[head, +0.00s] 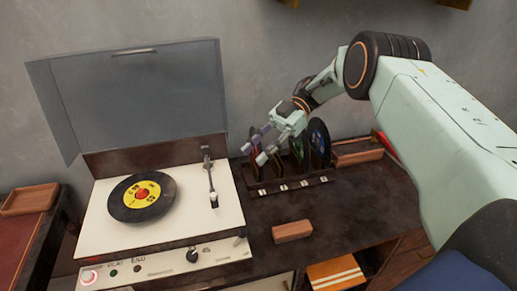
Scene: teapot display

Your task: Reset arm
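My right arm comes in from the right, and its pale green gripper (256,153) hangs over the left part of a dark record rack (292,187). Its two fingers are spread apart, with nothing visible held between them. Several records stand upright in the rack; a dark blue-rimmed one (319,143) shows at its right end. The gripper partly hides the records on the left, and I cannot tell whether it touches them. My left gripper is not in view.
A white turntable (108,231) with its lid (140,98) raised stands left of the rack. A black record with a yellow label (127,209) lies on it. A small wooden block (292,231) lies on the dark cabinet top (350,215). A grey wall (245,55) rises behind.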

